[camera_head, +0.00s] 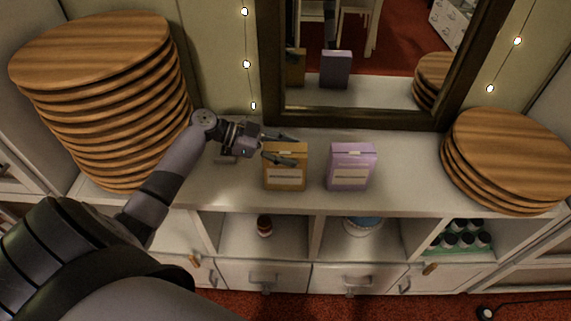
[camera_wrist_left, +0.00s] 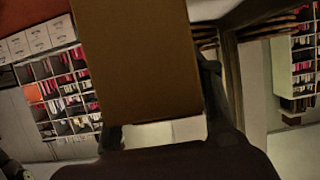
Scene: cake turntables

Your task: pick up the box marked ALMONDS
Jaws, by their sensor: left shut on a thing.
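A tan-orange box (camera_head: 285,178) with a pale label stands upright at the front part of the white counter. A lilac box (camera_head: 351,168) with a pale label stands to its right, a small gap apart. The print on both labels is too small to read, so I cannot tell which is marked ALMONDS. My left gripper (camera_head: 280,149) reaches in from the left and is shut on the upper part of the tan-orange box. In the left wrist view the box's brown side (camera_wrist_left: 138,60) fills the space between the fingers. My right gripper is not in view.
A tall stack of wooden turntables (camera_head: 105,95) stands at the left, close to my left arm. A lower stack (camera_head: 505,160) stands at the right. A dark-framed mirror (camera_head: 355,117) is behind the boxes. The counter (camera_head: 410,180) right of the lilac box is clear.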

